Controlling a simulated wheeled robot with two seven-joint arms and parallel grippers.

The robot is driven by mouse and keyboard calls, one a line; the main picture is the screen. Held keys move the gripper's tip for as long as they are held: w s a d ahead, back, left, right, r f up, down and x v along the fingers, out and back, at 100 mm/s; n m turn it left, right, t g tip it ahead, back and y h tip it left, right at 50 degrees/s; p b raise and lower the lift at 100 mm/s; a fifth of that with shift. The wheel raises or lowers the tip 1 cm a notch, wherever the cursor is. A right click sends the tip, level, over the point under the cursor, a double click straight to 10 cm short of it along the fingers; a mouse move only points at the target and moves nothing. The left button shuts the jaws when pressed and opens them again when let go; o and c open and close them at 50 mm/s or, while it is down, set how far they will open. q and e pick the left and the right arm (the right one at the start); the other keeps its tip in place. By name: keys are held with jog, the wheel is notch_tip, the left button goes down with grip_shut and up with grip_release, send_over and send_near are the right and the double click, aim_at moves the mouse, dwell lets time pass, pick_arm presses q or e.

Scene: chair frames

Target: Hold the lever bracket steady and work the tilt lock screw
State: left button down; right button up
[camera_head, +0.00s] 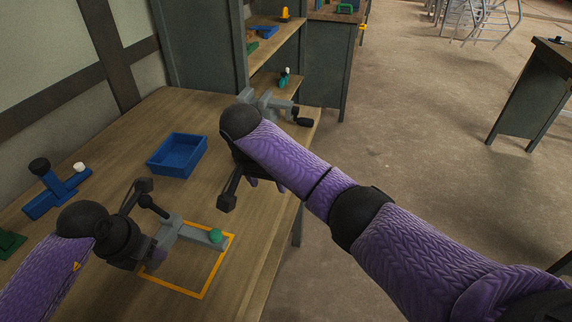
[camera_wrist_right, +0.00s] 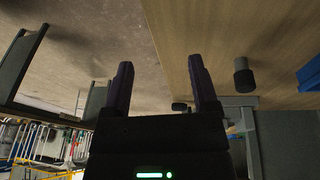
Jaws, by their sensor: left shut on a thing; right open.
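The grey lever bracket (camera_head: 188,232) lies on the wooden bench, partly inside an orange outlined square. Which knob is the tilt lock screw, I cannot tell. My left gripper (camera_head: 152,226) is shut on the left part of the bracket and hides some of it. My right gripper (camera_head: 241,191) is open and empty above the bench, up and to the right of the bracket, apart from it. Its two spread fingers show in the right wrist view (camera_wrist_right: 160,88).
A blue tray (camera_head: 178,155) stands behind the bracket. A blue bracket with black and white knobs (camera_head: 58,190) lies at the left. A grey vise-like device with a black handle (camera_head: 304,121) sits at the bench's far right edge. The orange square (camera_head: 203,288) is mostly clear.

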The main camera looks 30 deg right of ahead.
pick_arm(q)
jog(key=shift+f, duration=0.15)
pick_arm(e)
jog(key=s+d+f+m+h, duration=0.1)
jog(key=s+d+f+h, duration=0.2)
jog(key=d+f, duration=0.65)
pick_arm(q)
jog(key=shift+c, duration=1.4)
grip_release()
pick_arm(e)
jog(key=s+f+n+y, duration=0.1)
jog(key=s+f+n, duration=0.1)
jog(key=s+f, duration=0.2)
jog(key=s+f+n, duration=0.3)
jog(key=s+f, duration=0.1)
jog(key=f, duration=0.6)
jog(key=shift+s+a+y, duration=0.2)
jog(key=shift+s+y, duration=0.05)
jog(key=shift+y, duration=0.15)
pick_arm(q)
jog(key=shift+r, duration=0.2)
jog(key=v, duration=1.1)
jog(key=shift+r, duration=0.35)
jog(key=shift+s+a, duration=0.1)
